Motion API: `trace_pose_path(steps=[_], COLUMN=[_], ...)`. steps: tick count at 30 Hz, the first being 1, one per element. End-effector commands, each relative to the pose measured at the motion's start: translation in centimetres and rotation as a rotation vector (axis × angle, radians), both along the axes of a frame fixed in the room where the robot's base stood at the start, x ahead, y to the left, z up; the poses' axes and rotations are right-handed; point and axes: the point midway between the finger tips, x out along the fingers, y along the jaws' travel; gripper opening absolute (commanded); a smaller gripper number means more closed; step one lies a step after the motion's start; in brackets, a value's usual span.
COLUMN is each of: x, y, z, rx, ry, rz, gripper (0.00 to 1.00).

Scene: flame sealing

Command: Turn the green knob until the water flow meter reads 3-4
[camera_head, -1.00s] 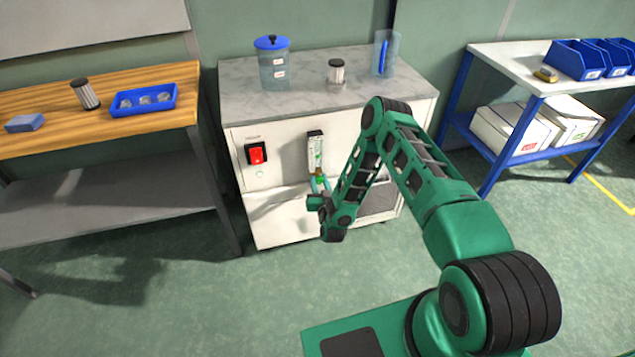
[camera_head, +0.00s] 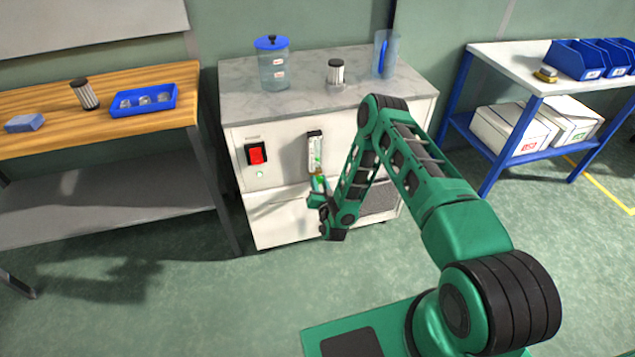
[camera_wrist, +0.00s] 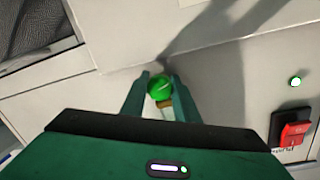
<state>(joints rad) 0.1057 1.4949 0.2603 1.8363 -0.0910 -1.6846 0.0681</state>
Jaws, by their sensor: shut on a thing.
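The green knob (camera_wrist: 160,89) shows in the wrist view between the two fingers of my gripper (camera_wrist: 160,80), on the front of the white cabinet. The gripper is shut on it, with a finger on each side. In the head view my gripper (camera_head: 318,188) is at the cabinet front, just below the flow meter (camera_head: 315,152). The meter is an upright clear strip with a dark top and green inside. Its scale is too small to read. The knob is hard to make out in the head view behind the gripper.
A red switch (camera_head: 257,154) sits on the cabinet (camera_head: 285,222) left of the meter, with a small lit lamp (camera_head: 260,174) below it. A blue-lidded jar (camera_head: 273,72) stands on top. A wooden bench (camera_head: 50,130) is left, a blue-framed table (camera_head: 505,62) right.

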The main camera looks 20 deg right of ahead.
Motion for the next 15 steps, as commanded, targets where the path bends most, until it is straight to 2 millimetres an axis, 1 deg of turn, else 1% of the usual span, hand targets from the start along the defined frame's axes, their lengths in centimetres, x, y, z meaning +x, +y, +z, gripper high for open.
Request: trace_pose_path(steps=[1,2,11,15], x=[-0.4,-0.4,-0.3,-1.3], y=[0.0,0.0,0.0,0.1], z=[-0.5,-0.5,-0.2,-0.1], rx=[-0.001,-0.002,-0.001,-0.001], ry=[0.013,0.012,0.006,0.006], rz=[0.003,0.002,0.002,0.002], gripper=[0.32,0.35,0.35,0.35])
